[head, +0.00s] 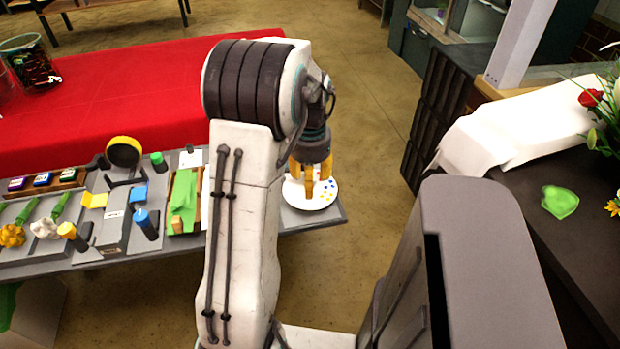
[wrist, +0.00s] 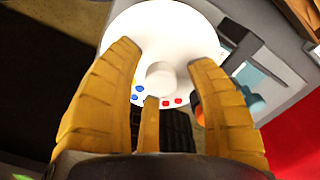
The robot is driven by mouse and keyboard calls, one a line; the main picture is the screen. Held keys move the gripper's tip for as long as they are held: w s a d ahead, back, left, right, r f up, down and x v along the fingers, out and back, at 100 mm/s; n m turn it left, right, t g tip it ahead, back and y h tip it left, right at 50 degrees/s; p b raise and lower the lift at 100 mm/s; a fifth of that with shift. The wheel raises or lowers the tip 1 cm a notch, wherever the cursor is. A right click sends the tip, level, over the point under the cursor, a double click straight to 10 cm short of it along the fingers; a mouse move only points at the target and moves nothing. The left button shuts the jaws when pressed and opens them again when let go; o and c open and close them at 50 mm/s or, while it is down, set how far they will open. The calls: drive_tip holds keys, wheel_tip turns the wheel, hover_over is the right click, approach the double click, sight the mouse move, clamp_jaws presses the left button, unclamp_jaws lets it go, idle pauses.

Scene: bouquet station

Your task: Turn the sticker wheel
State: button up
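The sticker wheel (head: 318,203) is a white disc with small coloured dots, at the right end of the grey bench in the head view. In the wrist view the wheel (wrist: 168,28) fills the top middle, with a round white knob (wrist: 160,77) at its centre. Blue and red dots show near its lower rim. My gripper (head: 310,178) points down over the wheel. In the wrist view its yellow fingers (wrist: 164,55) are spread around the knob, with gaps on the left and right. Whether the lower middle finger touches the knob is unclear.
Left of the wheel, the grey bench (head: 297,218) holds a green block on a wooden tray (head: 183,203), a blue-topped bottle (head: 146,222) and a yellow round pad (head: 124,151). A red-covered table (head: 130,95) stands behind. A dark counter (head: 560,245) is at right; open floor lies between.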

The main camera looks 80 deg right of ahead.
wheel_tip(320, 180, up, 12)
idle(0.9)
idle(0.7)
